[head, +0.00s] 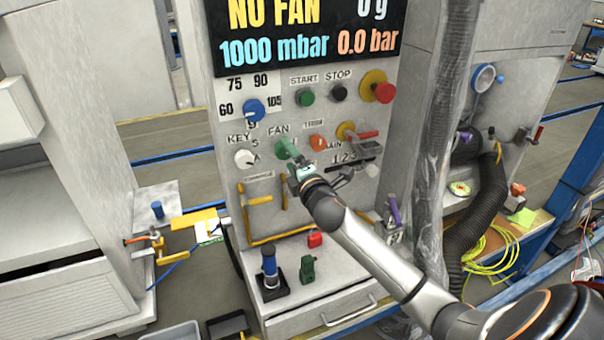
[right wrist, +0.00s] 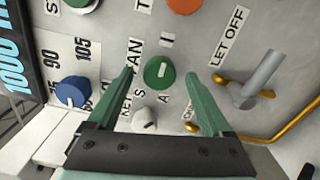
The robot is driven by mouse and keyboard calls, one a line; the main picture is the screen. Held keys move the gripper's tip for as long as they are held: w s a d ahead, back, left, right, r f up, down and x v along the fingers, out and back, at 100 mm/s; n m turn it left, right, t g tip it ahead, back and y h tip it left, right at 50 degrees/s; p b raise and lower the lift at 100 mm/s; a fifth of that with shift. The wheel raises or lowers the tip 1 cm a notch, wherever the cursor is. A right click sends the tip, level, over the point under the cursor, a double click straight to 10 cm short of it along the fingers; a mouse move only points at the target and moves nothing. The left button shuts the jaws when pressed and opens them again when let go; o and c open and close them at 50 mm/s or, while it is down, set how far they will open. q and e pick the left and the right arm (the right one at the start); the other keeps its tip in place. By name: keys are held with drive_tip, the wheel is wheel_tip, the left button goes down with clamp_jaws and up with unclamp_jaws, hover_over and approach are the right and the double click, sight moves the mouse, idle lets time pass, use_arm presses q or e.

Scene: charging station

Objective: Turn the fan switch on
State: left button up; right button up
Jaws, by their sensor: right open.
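The fan switch is a round green knob (right wrist: 158,73) with a white mark on the grey panel, beside the FAN label. In the right wrist view it shows between the two green fingers of my right gripper (right wrist: 160,78), which is open, with a gap on either side. In the head view my right gripper (head: 291,160) is at the panel just below the FAN label and partly covers the knob. I cannot tell whether a finger touches the knob. The display (head: 305,35) reads NO FAN. My left gripper is not in view.
Close around are a blue dial (head: 254,111), a white key knob (head: 245,158), an orange knob (head: 318,142) and a grey lever (right wrist: 258,78). A yellow handle (head: 258,200) stands out below. A corrugated hose (head: 440,150) hangs to the right of the panel.

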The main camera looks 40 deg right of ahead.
drive_tip(key=b+v, duration=0.1)
drive_tip(key=v, duration=1)
